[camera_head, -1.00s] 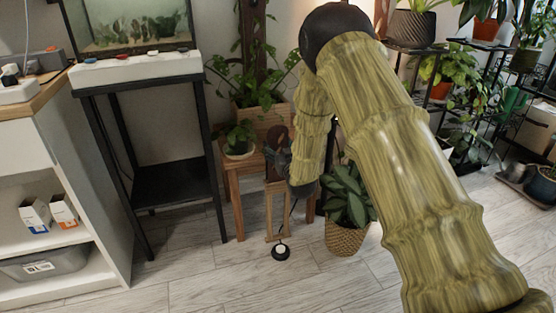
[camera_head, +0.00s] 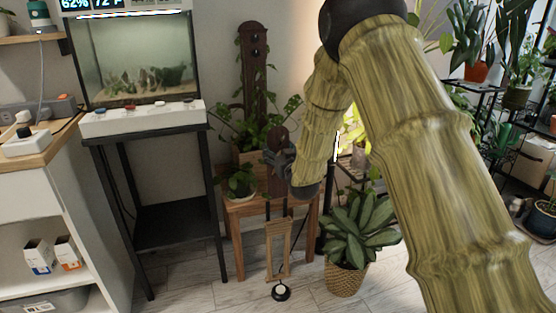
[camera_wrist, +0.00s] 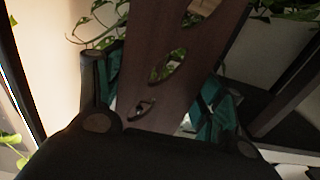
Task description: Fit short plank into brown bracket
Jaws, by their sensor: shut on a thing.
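The short plank is dark brown with a rounded top (camera_head: 278,183). It stands about upright in my gripper (camera_head: 281,158), above the front of a small wooden stool. In the wrist view the plank (camera_wrist: 150,35) runs between the two fingers, with several oval holes along it. My gripper is shut on it, and its lower end is not clear. A tall dark brown board (camera_head: 252,75) with holes near its top rises by the wall behind. I cannot pick out the brown bracket for certain; leaves and my gripper cover part of that area.
The wooden stool (camera_head: 240,207) holds potted plants. A light wooden frame (camera_head: 279,255) and a round black-and-white object (camera_head: 281,292) are below my gripper. A black aquarium stand (camera_head: 150,137) is left, and a basket-potted plant (camera_head: 346,279) is right.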

